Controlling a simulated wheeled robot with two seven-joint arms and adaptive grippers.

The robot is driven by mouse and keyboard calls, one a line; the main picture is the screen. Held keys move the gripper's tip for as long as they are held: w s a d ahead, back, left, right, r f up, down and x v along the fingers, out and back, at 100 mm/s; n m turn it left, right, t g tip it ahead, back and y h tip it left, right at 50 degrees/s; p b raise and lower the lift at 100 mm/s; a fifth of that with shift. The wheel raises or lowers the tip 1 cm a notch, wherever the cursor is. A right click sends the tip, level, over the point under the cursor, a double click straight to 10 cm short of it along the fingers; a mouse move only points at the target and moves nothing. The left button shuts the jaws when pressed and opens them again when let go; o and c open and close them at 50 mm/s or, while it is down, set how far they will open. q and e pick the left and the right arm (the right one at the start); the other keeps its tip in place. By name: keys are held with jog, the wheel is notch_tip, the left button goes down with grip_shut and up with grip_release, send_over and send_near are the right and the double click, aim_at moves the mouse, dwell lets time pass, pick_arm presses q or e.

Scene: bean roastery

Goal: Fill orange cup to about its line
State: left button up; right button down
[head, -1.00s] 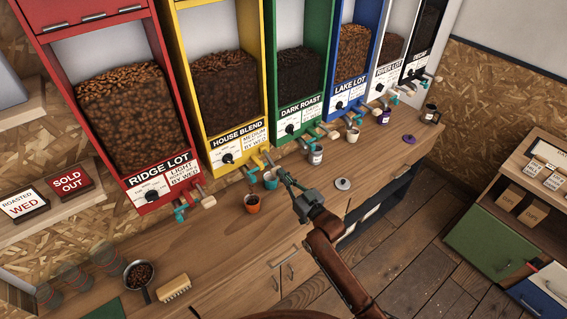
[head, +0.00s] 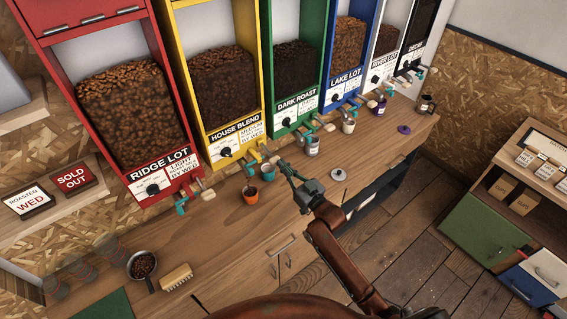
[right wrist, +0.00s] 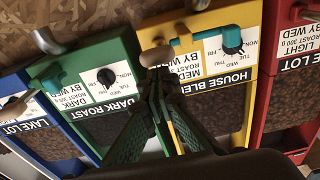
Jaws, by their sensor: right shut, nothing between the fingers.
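The orange cup (head: 250,196) stands upright on the counter below the house blend dispenser (head: 216,80). Its inside looks dark; its line and exact level are too small to make out. A teal cup (head: 268,177) stands just behind and right of it. My right gripper (head: 284,166) is shut and empty, to the right of both cups, near the dispenser outlets. In the right wrist view its closed fingertips (right wrist: 159,76) are close to a wooden lever knob (right wrist: 156,57) beside the house blend label; whether they touch cannot be told. My left gripper is out of view.
Red ridge lot (head: 125,115), green dark roast (head: 296,75) and further dispensers line the wall. A scoop of beans (head: 142,265) and a brush (head: 176,277) lie at the counter's left. A grey lid (head: 338,175) and purple lid (head: 404,129) lie to the right.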

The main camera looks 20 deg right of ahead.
jog(key=b+v, duration=0.3)
jog(key=v, duration=0.7)
jog(key=shift+f, duration=0.4)
